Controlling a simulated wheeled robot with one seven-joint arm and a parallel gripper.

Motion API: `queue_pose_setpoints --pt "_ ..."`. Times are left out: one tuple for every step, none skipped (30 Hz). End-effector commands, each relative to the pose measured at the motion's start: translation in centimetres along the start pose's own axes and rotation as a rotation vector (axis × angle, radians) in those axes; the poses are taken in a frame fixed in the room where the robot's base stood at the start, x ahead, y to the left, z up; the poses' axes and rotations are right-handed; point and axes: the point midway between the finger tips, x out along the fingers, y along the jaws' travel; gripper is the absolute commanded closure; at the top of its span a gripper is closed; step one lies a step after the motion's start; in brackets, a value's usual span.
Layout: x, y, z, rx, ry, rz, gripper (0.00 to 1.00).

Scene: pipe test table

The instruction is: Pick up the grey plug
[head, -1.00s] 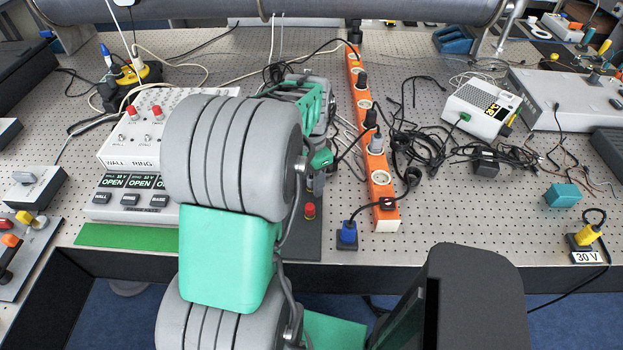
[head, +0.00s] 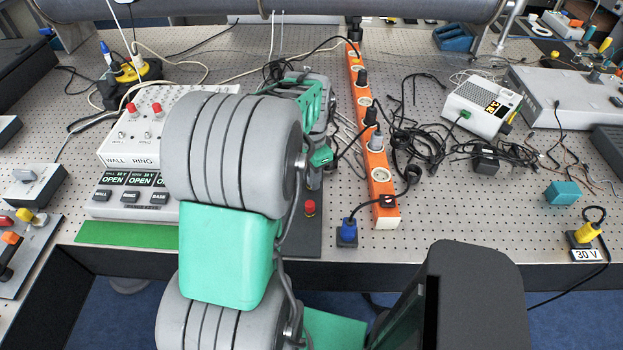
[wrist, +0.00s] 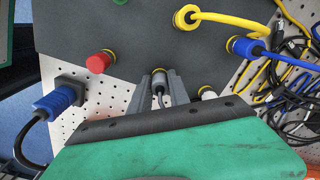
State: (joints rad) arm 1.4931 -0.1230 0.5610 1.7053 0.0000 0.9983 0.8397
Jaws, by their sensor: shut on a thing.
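In the wrist view, the grey plug (wrist: 159,82) stands at a yellow-ringed socket in the dark panel (wrist: 120,28). My gripper (wrist: 158,86) is shut on it, with one grey finger on each side. Whether the plug is still seated in the socket cannot be told. In the head view my own arm hides the gripped plug and the fingers.
Around the gripper in the wrist view are a red plug (wrist: 99,62), a yellow plug (wrist: 187,17) with a cable, and blue plugs (wrist: 245,47). An orange socket strip (head: 366,120) and tangled black cables (head: 425,150) lie to the right.

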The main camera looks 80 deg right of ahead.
Motion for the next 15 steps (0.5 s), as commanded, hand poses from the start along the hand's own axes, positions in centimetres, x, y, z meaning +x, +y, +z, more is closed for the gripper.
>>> queue_pose_setpoints --pt "0.0 0.0 0.0 0.000 0.000 0.000 1.00" --pt "0.0 0.0 0.0 0.000 0.000 0.000 1.00" --pt "0.0 0.0 0.0 0.000 0.000 0.000 1.00" --pt "0.0 0.0 0.0 0.000 0.000 0.000 1.00" --pt "0.0 0.0 0.0 0.000 0.000 0.000 1.00" --pt "-0.1 0.0 0.0 0.000 0.000 0.000 1.00" --pt "-0.1 0.0 0.0 0.000 0.001 -0.001 1.00" --pt "-0.2 0.0 0.0 0.000 0.001 -0.001 1.00" --pt "-0.4 0.0 0.0 0.000 0.001 -0.001 1.00" --pt "-0.6 -0.1 -0.1 0.000 0.001 -0.001 1.00" --pt "-0.9 -0.1 -0.1 0.000 0.002 -0.002 1.00" --pt "-1.4 -0.1 -0.1 0.000 0.003 -0.003 1.00" --pt "-1.8 -0.1 -0.1 0.000 0.003 -0.003 1.00" --pt "-2.3 -0.1 -0.1 0.000 0.003 -0.004 1.00" --pt "-3.1 -0.1 -0.1 0.000 0.004 -0.004 1.00"
